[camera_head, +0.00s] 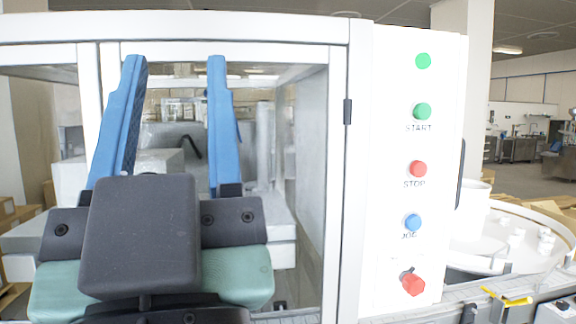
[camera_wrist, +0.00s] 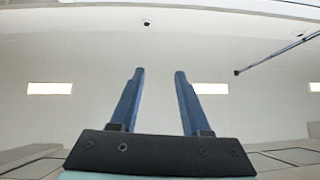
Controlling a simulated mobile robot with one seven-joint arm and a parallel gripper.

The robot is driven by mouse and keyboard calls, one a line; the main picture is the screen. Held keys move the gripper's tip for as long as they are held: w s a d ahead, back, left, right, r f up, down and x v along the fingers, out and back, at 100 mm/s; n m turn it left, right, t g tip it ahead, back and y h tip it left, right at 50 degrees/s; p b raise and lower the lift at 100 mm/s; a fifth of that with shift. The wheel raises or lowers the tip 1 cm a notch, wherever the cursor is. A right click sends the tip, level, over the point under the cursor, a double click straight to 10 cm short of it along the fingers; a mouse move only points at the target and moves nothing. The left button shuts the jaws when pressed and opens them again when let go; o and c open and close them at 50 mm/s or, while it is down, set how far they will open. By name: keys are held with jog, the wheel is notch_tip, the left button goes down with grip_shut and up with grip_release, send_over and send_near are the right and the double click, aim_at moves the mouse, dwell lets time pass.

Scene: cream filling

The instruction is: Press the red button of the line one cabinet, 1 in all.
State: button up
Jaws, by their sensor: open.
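The white cabinet panel (camera_head: 386,130) stands right of centre in the head view. It carries a column of round controls. A red button (camera_head: 418,169) sits above the label STOP. A larger red knob (camera_head: 413,284) is at the bottom of the column. My gripper (camera_head: 175,62) is in the left half of the head view, pointing up with its blue fingers spread and nothing between them. It appears left of the panel, in front of the glazed enclosure, apart from the buttons. In the wrist view my gripper (camera_wrist: 159,73) is open against the ceiling; no button shows there.
A green lamp or button (camera_head: 423,61) is at the top, a green START button (camera_head: 422,111) below it, and a blue button (camera_head: 412,222) lower down. A framed glass enclosure (camera_head: 337,150) adjoins the panel's left. A round white table (camera_head: 553,213) with small white pieces is at right.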

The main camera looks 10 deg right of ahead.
grip_shut()
dwell(1.5)
